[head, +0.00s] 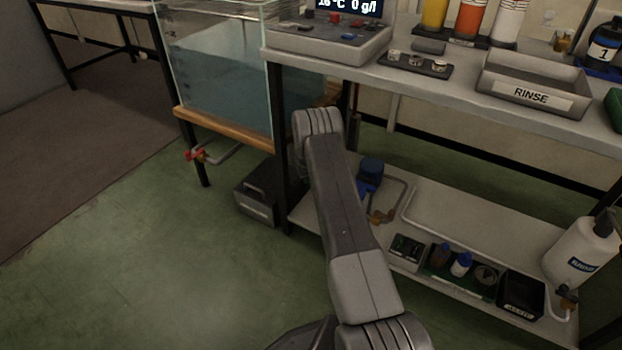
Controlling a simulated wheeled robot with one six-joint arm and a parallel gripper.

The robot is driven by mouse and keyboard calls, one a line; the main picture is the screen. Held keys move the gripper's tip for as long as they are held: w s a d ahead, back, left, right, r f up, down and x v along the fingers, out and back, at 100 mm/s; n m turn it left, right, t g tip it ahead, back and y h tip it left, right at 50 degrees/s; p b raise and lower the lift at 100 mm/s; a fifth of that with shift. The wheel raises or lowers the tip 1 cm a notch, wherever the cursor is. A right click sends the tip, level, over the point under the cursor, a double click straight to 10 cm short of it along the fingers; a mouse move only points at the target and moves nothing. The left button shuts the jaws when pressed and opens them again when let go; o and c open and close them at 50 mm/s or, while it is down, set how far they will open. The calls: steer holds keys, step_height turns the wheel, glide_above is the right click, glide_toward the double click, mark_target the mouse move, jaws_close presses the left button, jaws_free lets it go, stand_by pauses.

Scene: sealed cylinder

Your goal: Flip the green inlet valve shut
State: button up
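I cannot make out a green valve handle in the head view. A red-handled valve (196,155) sits on a pipe below the front left of the glass water tank (215,75). A blue pump-like unit (370,172) stands on the lower shelf, with a bent pipe and a brass-coloured fitting (380,216) beside it. My arm reaches up through the middle of the view and covers part of the bench leg and shelf. My gripper is not visible; the arm's far end is hidden behind its own upper joint.
The bench top carries a control box (330,40) with a display, a small tray of dishes (415,65) and a RINSE tray (533,85). The lower shelf (470,215) holds small bottles, boxes and a white jug (580,255). A dark box (256,200) stands on the floor. The green floor at left is clear.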

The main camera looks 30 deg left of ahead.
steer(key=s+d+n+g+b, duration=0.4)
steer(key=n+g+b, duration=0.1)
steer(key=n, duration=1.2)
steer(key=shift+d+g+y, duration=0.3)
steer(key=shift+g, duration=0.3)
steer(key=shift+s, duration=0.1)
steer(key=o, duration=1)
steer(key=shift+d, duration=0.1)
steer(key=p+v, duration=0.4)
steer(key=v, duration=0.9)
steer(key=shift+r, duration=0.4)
